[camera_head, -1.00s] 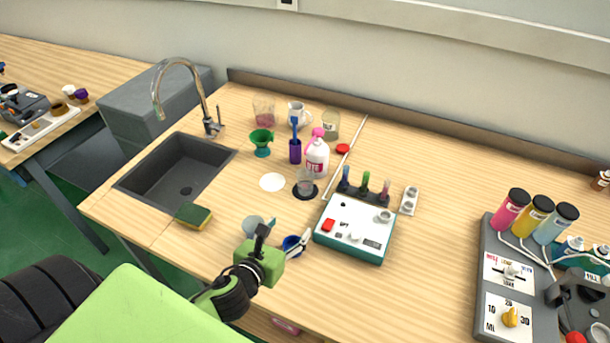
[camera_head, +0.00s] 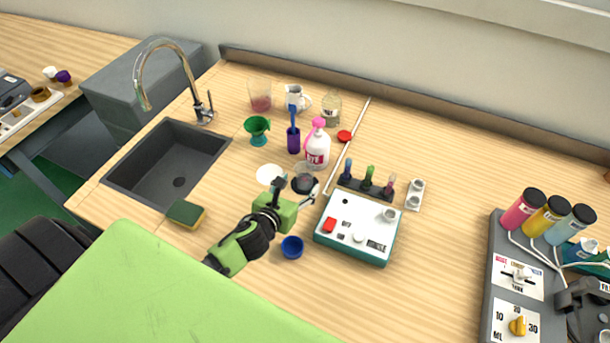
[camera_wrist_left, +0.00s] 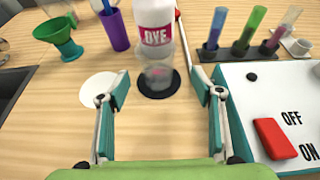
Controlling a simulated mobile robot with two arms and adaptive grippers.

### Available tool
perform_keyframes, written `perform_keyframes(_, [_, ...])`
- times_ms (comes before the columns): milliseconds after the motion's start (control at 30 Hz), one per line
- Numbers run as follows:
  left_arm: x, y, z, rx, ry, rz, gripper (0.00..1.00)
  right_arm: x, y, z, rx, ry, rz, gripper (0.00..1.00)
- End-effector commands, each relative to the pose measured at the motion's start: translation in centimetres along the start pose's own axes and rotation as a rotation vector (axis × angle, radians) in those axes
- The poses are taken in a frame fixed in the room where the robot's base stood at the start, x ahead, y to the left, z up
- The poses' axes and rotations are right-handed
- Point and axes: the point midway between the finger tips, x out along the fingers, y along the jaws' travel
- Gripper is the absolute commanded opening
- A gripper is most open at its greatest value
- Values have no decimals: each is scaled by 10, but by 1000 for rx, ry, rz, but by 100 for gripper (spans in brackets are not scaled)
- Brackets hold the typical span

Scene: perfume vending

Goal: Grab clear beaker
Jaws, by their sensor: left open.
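The clear beaker (camera_head: 304,172) is a small see-through cup standing upright on a black round coaster (camera_head: 305,187), in front of the white DYE bottle (camera_head: 317,152). My left gripper (camera_head: 297,190) is open and empty at the near side of the beaker, partly covering the coaster's surroundings. In the left wrist view the clear beaker (camera_wrist_left: 158,76) stands straight ahead, between the lines of the two spread fingers (camera_wrist_left: 160,88). Whether the fingertips are level with it is hard to tell. My right gripper is not in view.
A white disc (camera_head: 270,174) lies left of the beaker. A white device (camera_head: 358,225) with a red switch and a test-tube rack (camera_head: 366,189) stand close on the right. A blue cup (camera_head: 291,247) is nearer. A green funnel (camera_head: 257,129) and purple holder (camera_head: 293,140) stand behind.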

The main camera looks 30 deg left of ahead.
Motion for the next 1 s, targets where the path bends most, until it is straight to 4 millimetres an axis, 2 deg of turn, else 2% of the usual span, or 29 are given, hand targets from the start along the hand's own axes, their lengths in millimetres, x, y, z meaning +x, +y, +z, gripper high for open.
perform_keyframes(333, [22, 2, 4, -3, -1, 1, 60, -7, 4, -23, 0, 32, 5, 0])
perform_keyframes(500, [42, 4, 6, -3, 0, 1, 60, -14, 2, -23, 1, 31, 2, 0])
perform_keyframes(700, [60, 4, 4, -2, -1, 1, 60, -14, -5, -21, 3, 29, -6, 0])
perform_keyframes(1000, [63, 4, 4, -1, 0, 0, 60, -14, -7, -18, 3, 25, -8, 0])
